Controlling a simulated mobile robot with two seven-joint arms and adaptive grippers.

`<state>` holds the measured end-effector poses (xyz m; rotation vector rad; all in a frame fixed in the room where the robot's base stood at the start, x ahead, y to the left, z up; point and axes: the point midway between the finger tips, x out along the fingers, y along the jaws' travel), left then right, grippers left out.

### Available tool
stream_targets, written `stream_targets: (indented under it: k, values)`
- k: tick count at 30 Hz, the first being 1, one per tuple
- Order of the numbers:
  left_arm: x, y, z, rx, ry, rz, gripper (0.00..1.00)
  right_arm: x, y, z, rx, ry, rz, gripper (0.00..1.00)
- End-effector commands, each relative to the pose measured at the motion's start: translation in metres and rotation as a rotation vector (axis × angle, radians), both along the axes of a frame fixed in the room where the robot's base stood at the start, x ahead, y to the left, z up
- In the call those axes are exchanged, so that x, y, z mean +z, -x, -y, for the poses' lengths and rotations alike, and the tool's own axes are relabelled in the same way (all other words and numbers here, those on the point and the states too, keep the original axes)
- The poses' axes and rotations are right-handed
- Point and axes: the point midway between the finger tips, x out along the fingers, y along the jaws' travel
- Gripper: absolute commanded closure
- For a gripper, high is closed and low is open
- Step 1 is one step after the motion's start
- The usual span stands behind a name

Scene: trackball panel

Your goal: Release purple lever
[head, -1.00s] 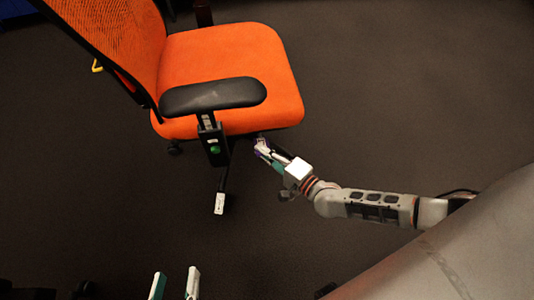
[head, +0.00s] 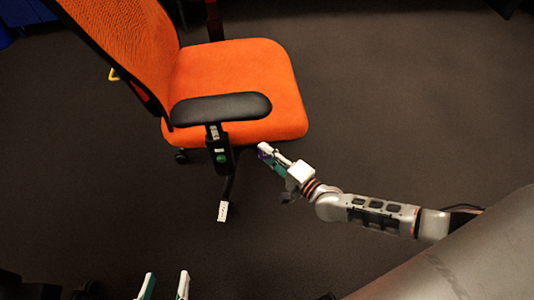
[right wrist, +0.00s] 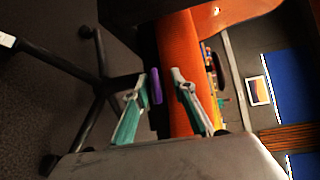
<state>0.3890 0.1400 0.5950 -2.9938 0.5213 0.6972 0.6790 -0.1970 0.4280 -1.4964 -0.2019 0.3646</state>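The orange office chair (head: 240,80) stands on the carpet, its seat turned toward the right. The purple lever (right wrist: 156,86) shows in the right wrist view as a short bar under the seat. My right gripper (right wrist: 161,80) is open, with the lever between its fingertips, closer to the left finger; I cannot tell whether they touch. In the head view the right gripper (head: 268,151) is just below the seat's near edge, with a little purple at its tip. My left gripper (head: 166,280) is open and empty at the bottom edge, away from the chair.
The black armrest (head: 220,107) overhangs the seat's near side, with its post beside the right gripper. A chair-base leg with a white end (head: 223,211) reaches toward me. A yellow handle (head: 113,75) is by the backrest. The carpet at right is clear.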

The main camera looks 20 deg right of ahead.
Motion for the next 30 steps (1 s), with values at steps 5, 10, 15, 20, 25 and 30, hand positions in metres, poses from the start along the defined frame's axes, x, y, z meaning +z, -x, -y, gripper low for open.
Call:
stream_targets:
  k: [5, 10, 15, 20, 25, 30]
  values:
    - [0.002, -0.001, 0.000, 0.002, 0.002, 0.004, 0.60, 0.001, 0.007, 0.002, 0.001, -0.001, 0.000, 0.76]
    - [0.001, -0.001, 0.000, 0.001, 0.001, 0.002, 0.60, 0.002, 0.033, 0.012, 0.001, 0.000, -0.003, 0.76]
    - [0.000, -0.001, 0.000, 0.001, 0.001, 0.001, 0.60, 0.005, 0.067, 0.025, 0.001, 0.001, -0.004, 0.76]
    - [0.000, 0.000, 0.000, 0.001, 0.001, 0.001, 0.60, 0.008, 0.092, 0.035, 0.000, 0.000, -0.002, 0.76]
    - [0.000, 0.000, 0.000, 0.001, 0.001, 0.001, 0.60, 0.010, 0.107, 0.041, 0.000, 0.000, 0.000, 0.76]
    - [0.000, 0.000, 0.000, 0.001, 0.001, 0.001, 0.60, 0.012, 0.111, 0.043, 0.000, 0.000, 0.001, 0.76]
